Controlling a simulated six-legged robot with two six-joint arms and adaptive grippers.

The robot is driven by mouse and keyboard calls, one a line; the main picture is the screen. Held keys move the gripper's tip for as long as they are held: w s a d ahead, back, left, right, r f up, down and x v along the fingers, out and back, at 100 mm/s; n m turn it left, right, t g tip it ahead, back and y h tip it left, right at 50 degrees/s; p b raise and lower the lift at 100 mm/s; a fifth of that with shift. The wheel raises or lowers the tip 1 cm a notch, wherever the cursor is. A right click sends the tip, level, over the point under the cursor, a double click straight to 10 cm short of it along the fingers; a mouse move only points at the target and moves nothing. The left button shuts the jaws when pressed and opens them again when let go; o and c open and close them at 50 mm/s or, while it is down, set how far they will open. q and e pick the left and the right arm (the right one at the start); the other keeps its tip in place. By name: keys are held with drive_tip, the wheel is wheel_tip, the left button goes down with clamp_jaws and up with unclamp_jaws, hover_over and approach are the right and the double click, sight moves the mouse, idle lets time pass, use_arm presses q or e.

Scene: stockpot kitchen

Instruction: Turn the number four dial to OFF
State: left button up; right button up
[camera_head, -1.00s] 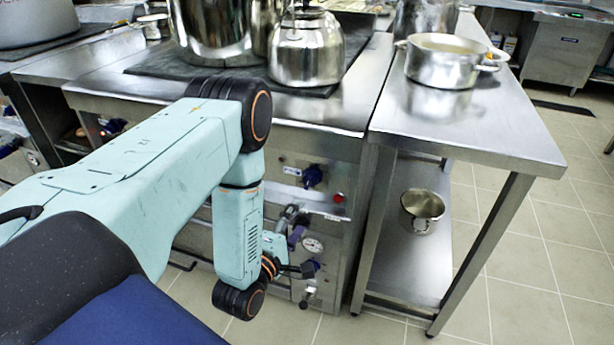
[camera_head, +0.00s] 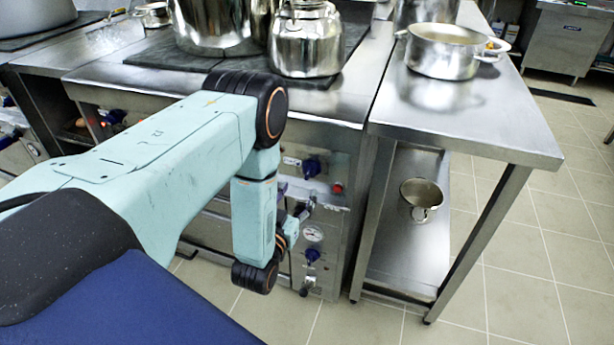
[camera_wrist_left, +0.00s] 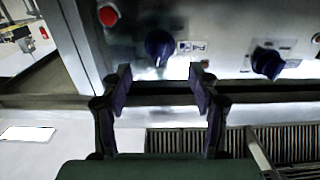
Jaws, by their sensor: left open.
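A blue dial (camera_head: 312,168) sits on the steel front of the range, near its right end. A label is beside it, too small to read, so I cannot tell its number or setting. In the left wrist view a dark blue dial (camera_wrist_left: 158,45) lies ahead of my left gripper (camera_wrist_left: 160,82), between the lines of its two spread fingers. The fingers are open, empty and apart from the dial. In the head view my left gripper (camera_head: 304,209) is small and partly hidden by my own wrist, low in front of the panel.
A red button (camera_head: 337,187) is right of the dial; it also shows in the left wrist view (camera_wrist_left: 108,14). Another dial (camera_wrist_left: 267,62) is to the right there. A gauge (camera_head: 313,233) and lower knob (camera_head: 313,254) sit below. A steel table (camera_head: 470,125) stands right.

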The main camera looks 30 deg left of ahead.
sight(307, 177)
use_arm(q)
drive_tip(key=b+x, duration=0.1)
drive_tip(key=x, duration=0.6)
drive_tip(key=shift+w+b, duration=0.2)
drive_tip(key=shift+b, duration=0.2)
drive_tip(key=shift+c, duration=0.6)
drive_tip(key=c, duration=1.1)
drive_tip(key=shift+o, duration=0.2)
